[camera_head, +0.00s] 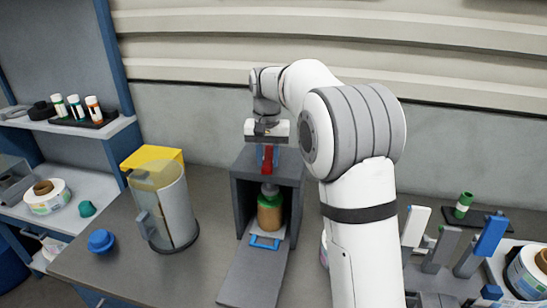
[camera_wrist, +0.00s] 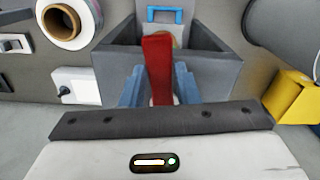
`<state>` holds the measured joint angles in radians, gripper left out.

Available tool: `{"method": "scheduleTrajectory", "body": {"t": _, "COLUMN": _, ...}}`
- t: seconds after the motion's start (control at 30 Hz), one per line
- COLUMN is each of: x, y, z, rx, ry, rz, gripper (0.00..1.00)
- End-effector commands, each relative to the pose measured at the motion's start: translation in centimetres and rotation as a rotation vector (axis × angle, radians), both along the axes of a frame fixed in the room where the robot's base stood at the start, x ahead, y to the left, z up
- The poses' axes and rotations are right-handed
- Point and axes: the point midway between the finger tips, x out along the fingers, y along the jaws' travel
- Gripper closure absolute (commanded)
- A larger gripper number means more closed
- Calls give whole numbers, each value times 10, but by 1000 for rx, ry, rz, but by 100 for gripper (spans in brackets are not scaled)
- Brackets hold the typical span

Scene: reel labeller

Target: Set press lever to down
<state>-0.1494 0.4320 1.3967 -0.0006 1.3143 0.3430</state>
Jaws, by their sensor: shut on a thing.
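The press is a dark grey box (camera_head: 247,168) on the bench, with an open front. Its red lever (camera_head: 268,158) is at the top, below my gripper (camera_head: 267,152). In the wrist view the red lever (camera_wrist: 158,62) runs between the two blue fingers of my gripper (camera_wrist: 158,88), which is shut on it. I cannot tell the lever's exact angle. A brown bottle with a green band (camera_head: 270,212) stands inside the box, behind a blue handle (camera_head: 264,242). The handle also shows in the wrist view (camera_wrist: 174,12).
A grey ramp (camera_head: 250,280) extends from the box front. A blue knob (camera_head: 101,241) lies further left. Holders and a label reel (camera_head: 528,272) are at the right.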

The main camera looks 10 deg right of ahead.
Motion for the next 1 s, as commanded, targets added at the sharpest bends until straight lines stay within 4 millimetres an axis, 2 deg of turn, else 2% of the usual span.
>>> {"method": "scheduleTrajectory", "body": {"t": 0.1, "x": 1, "y": 0, "z": 1, "rx": 2, "ry": -6, "rz": 1, "gripper": 100}}
{"method": "scheduleTrajectory", "body": {"t": 0.13, "x": 1, "y": 0, "z": 1, "rx": 2, "ry": -6, "rz": 1, "gripper": 70}}
{"method": "scheduleTrajectory", "body": {"t": 0.4, "x": 1, "y": -1, "z": 1, "rx": 1, "ry": -3, "rz": 0, "gripper": 49}}
{"method": "scheduleTrajectory", "body": {"t": 0.7, "x": 1, "y": -1, "z": 5, "rx": 1, "ry": -3, "rz": -1, "gripper": 49}}
{"method": "scheduleTrajectory", "body": {"t": 1.0, "x": -1, "y": -1, "z": 53, "rx": 2, "ry": -5, "rz": 0, "gripper": 49}}
